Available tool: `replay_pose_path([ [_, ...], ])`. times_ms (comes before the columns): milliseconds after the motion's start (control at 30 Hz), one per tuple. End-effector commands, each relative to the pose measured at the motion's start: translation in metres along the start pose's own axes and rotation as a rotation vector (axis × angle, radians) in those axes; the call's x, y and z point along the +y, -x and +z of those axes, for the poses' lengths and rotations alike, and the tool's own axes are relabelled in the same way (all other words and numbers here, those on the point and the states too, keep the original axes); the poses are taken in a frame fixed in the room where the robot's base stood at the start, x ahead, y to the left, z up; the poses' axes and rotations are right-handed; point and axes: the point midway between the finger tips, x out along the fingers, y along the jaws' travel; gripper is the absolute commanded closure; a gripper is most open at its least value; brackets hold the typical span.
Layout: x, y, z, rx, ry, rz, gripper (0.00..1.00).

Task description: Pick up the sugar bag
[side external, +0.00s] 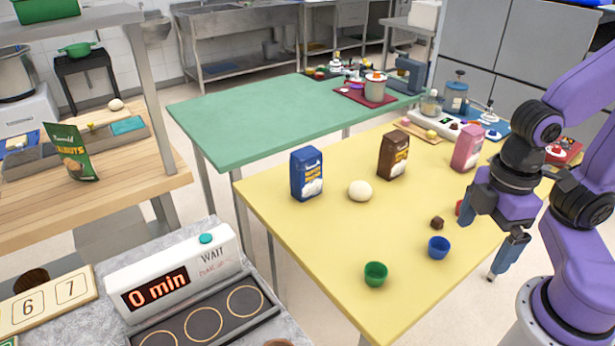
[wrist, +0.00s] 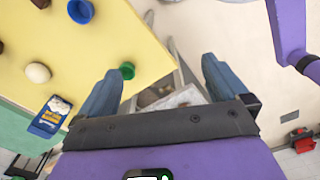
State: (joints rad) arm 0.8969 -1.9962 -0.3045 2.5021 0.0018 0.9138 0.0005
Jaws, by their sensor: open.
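Three upright bags stand on the yellow table: a blue one (side external: 306,173) at the left, a brown one (side external: 393,155) in the middle and a pink one (side external: 467,148) at the right. Their labels are too small to read surely, so I cannot tell which is the sugar bag. The blue bag also shows in the wrist view (wrist: 50,117), at lower left. My gripper (side external: 478,245) is open and empty near the table's right front edge, apart from all the bags. In the wrist view its fingers (wrist: 160,88) are spread with nothing between them.
A pale dough ball (side external: 360,191), a brown cube (side external: 437,223), a blue bowl (side external: 439,247) and a green bowl (side external: 376,274) are on the yellow table (side external: 325,240). A green table (side external: 270,115) stands behind. A timer box (side external: 172,277) is at lower left.

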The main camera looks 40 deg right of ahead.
Motion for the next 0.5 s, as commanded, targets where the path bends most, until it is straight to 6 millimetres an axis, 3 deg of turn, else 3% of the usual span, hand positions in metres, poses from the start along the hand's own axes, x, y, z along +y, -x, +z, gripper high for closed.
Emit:
replay_pose_path([
  [133, 0.001, -0.003, -0.007, 0.014, -0.014, -0.003, 0.00],
  [233, 0.006, -0.011, -0.027, 0.061, -0.052, -0.011, 0.00],
  [500, 0.043, -0.049, -0.116, 0.300, -0.247, -0.013, 0.00],
])
